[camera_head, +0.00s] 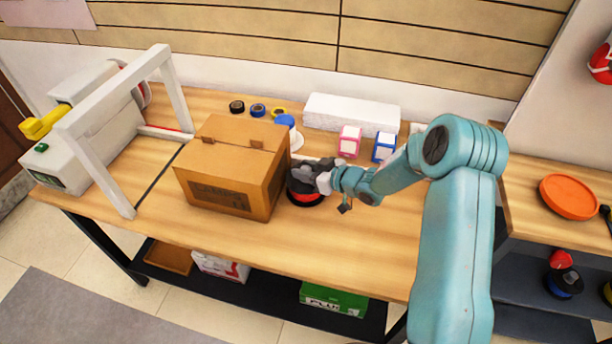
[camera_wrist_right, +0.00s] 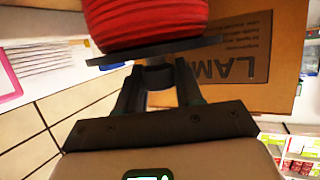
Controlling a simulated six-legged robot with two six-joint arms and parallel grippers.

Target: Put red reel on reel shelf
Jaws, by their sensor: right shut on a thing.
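The red reel (camera_head: 306,200), with dark flanges, is just right of the cardboard box on the workbench, partly hidden by my right gripper (camera_head: 318,182). I cannot tell whether it touches the table. In the right wrist view the red winding of the reel (camera_wrist_right: 145,20) fills the top, and my right gripper (camera_wrist_right: 158,75) is shut on it at its dark flange. A dark shelf (camera_head: 528,276) under the right-hand counter holds a red and a blue reel (camera_head: 563,278); it looks like the reel shelf. My left gripper is not in view.
The cardboard box (camera_head: 225,172) stands close beside the reel. Behind are tape rolls (camera_head: 258,110), a white stack (camera_head: 350,115) and pink and blue small boxes (camera_head: 349,143). A white-framed machine (camera_head: 95,125) is at left. An orange plate (camera_head: 568,197) lies on the right counter.

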